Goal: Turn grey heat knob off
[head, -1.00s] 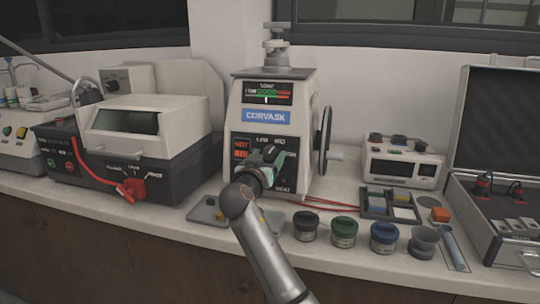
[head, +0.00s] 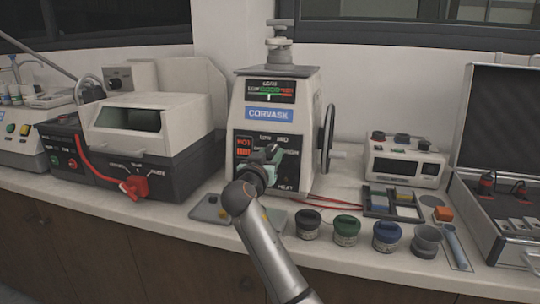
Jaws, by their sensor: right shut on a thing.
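The press labelled CORVASK (head: 268,114) stands upright at the middle of the counter. Its black front panel carries LOW, MED and HEAT lettering and a red lit HOT sign (head: 243,146). The dark grey heat knob (head: 271,149) is on this panel, largely covered by my gripper. My right gripper (head: 267,158) is shut on the heat knob, its arm coming up from the bottom of the picture. The knob's exact pointer setting is hard to read behind the fingers. My left gripper is not in view.
A handwheel (head: 327,138) sticks out at the press's right side. A machine with a red switch (head: 134,187) stands to the left. Several jars (head: 346,230) line the front edge at right, near an open case (head: 502,165). Red tongs (head: 325,201) lie beside the press.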

